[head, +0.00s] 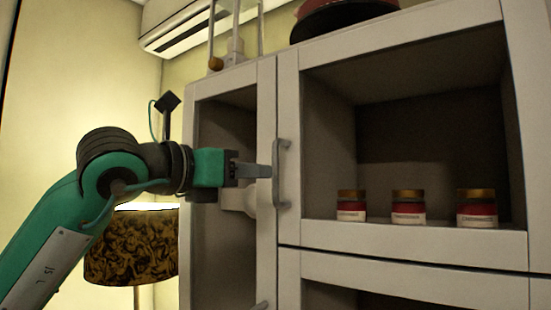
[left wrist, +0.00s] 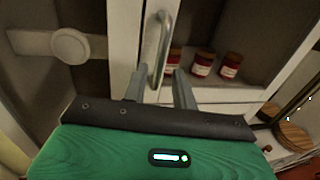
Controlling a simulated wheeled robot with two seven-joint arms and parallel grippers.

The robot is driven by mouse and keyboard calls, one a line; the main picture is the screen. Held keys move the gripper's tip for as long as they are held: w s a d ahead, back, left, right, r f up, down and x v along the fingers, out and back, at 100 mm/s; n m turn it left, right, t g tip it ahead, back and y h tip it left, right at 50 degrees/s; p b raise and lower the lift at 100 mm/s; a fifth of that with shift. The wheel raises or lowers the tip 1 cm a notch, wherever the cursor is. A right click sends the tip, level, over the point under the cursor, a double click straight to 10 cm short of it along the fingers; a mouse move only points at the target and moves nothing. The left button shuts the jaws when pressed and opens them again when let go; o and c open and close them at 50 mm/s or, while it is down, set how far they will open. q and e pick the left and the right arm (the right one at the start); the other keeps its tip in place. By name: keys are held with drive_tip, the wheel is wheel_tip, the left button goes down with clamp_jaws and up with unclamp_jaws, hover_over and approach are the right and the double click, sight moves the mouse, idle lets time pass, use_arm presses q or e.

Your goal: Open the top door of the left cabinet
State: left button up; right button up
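The white cabinet (head: 400,248) fills the right of the head view. Its upper door has a see-through panel in a white frame, with a vertical grey bar handle (head: 281,172) on its left edge. The door looks closed. The handle also shows in the left wrist view (left wrist: 162,45). My left gripper (head: 262,171) reaches the handle from the left. In the left wrist view its two fingers (left wrist: 159,88) are apart, with the handle's lower part appearing between them. I cannot tell whether they touch it. My right gripper is in neither view.
Several red jars with gold lids (head: 408,207) stand behind the door panel. A narrower dark-fronted section (head: 226,258) adjoins on the left. A round white piece (left wrist: 70,46) lies left of the fingers. A patterned lamp (head: 130,245) stands behind my left arm.

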sight(275, 202)
use_arm(q)
drive_tip(key=shift+p+x, duration=1.15)
drive_tip(key=shift+x, duration=1.8)
drive_tip(key=shift+c, duration=0.2)
clamp_jaws()
